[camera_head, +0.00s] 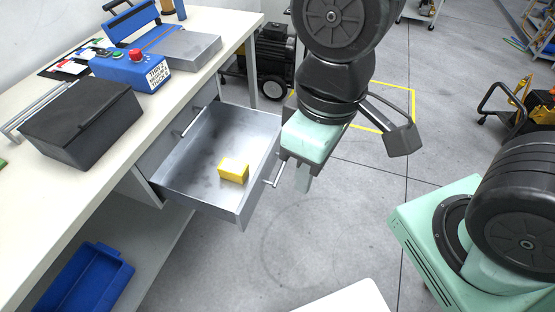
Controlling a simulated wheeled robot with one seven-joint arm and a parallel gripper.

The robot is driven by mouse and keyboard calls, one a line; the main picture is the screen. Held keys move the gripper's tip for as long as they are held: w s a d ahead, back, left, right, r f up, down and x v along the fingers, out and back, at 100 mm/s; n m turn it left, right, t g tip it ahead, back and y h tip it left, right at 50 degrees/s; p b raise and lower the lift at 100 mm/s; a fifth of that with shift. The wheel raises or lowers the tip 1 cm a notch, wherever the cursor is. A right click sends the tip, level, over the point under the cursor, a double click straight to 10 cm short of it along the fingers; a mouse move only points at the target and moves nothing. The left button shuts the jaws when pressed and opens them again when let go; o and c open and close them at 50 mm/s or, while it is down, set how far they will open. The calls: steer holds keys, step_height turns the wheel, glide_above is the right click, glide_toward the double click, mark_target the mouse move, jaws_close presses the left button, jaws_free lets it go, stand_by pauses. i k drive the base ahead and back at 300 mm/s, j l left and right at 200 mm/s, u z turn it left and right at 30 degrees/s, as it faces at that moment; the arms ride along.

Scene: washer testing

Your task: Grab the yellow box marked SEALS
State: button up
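A small yellow box (233,170) lies in the open metal drawer (187,193), near its front right part. Any marking on it is too small to read. The drawer is pulled out from under the white workbench, and its bar handle (275,169) faces right. My gripper (291,180) points down just to the right of the drawer front, beside the handle, apart from the yellow box. I cannot tell whether it touches the handle. Its fingers are partly hidden, so their opening does not show.
On the workbench (31,193) stand a dark grey box (82,122) and a blue control box (131,71) with a red button. A blue bin (85,279) sits on the shelf below. A black wheeled machine (272,52) stands behind the drawer. Floor in front is clear.

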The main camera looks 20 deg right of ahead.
mark_target(231, 170)
steer(key=i+l+u, duration=0.25)
steer(key=i+l, duration=0.15)
steer(key=i+l+u, duration=0.25)
steer(key=i+l, duration=0.3)
